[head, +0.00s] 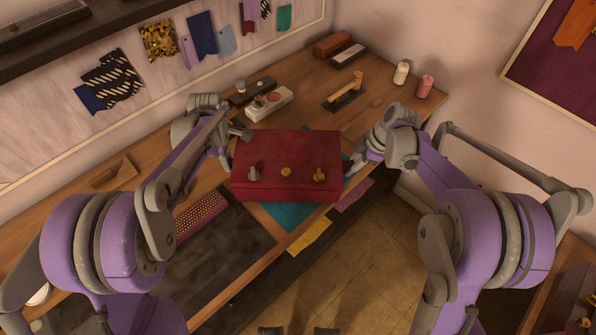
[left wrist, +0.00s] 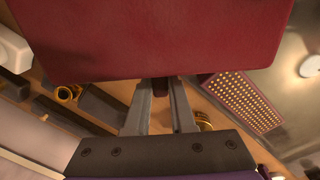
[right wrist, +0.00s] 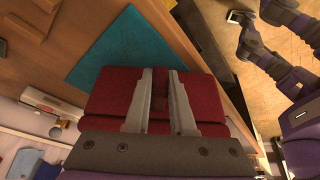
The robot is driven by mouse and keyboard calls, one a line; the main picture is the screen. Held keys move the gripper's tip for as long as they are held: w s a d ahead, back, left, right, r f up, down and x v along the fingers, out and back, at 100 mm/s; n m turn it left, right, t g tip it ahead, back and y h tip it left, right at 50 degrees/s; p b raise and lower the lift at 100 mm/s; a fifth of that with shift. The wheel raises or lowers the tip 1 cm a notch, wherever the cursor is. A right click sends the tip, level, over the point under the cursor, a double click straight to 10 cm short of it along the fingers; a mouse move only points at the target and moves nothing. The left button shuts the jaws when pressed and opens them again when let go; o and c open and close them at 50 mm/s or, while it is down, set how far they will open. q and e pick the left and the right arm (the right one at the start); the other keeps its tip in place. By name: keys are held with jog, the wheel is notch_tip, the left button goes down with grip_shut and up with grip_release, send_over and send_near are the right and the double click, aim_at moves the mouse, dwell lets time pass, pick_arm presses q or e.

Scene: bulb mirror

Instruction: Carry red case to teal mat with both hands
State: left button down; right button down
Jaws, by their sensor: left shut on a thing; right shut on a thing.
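The red case (head: 288,152) is a flat dark-red box with several small knobs or latches on its front. It is held between my two grippers in the head view, over the teal mat (head: 285,215), which shows below its front edge and at its right. My left gripper (left wrist: 160,88) is shut on a dark tab at the case's left side. My right gripper (right wrist: 160,82) is shut on the case's right side. The right wrist view also shows the teal mat (right wrist: 128,45) beyond the case. I cannot tell if the case touches the mat.
Behind the case are a white box (head: 268,103) with knobs, a dark tray (head: 252,92) and a wooden-handled tool (head: 347,92). A white bottle (head: 401,73) and pink bottle (head: 425,86) stand at the back right. A studded purple pad (head: 202,215) lies left of the case.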

pick_arm(q)
jog(key=shift+f, duration=0.4)
pick_arm(e)
jog(key=shift+f, duration=0.4)
pick_arm(q)
jog(key=c, duration=0.8)
grip_release()
pick_arm(e)
jog(key=c, duration=0.8)
grip_release()
pick_arm(q)
jog(key=shift+o, duration=0.2)
pick_arm(e)
jog(key=shift+o, duration=0.2)
pick_arm(q)
jog(key=r, duration=1.1)
jog(key=shift+s, duration=0.4)
pick_arm(e)
jog(key=shift+d+r, duration=0.1)
jog(key=shift+r, duration=0.05)
pick_arm(q)
jog(key=shift+r, duration=0.5)
pick_arm(e)
jog(key=v, duration=1.1)
jog(key=shift+r, duration=0.35)
jog(key=shift+s, duration=0.1)
